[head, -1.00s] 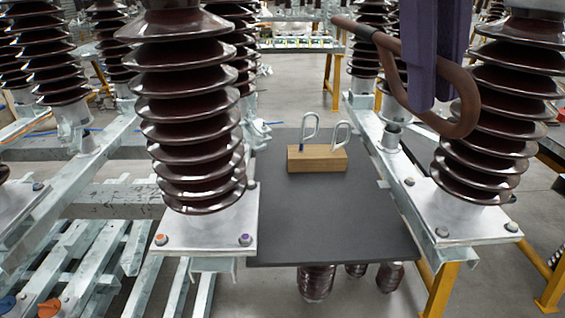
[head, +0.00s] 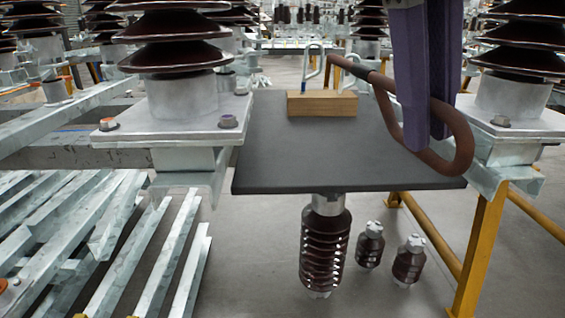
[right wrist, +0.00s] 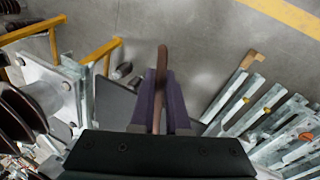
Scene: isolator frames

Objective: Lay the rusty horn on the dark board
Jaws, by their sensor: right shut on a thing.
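The rusty horn (head: 460,132) is a brown bent rod loop with a dark collar near its straight end. My right gripper (head: 425,140), with purple fingers, is shut on it. In the head view the horn overlaps the right part of the dark board (head: 290,155); whether it touches the board cannot be told. In the right wrist view the horn (right wrist: 161,75) stands out between the purple fingers (right wrist: 162,100), and a part of the dark board (right wrist: 115,100) shows to their left. My left gripper is not in view.
A wooden block (head: 322,104) with pale metal loops stands at the board's back. Ribbed insulators on steel plates flank the board, left (head: 182,95) and right (head: 515,95). Small insulators (head: 325,250) are below its front edge. The board's middle and front left are clear.

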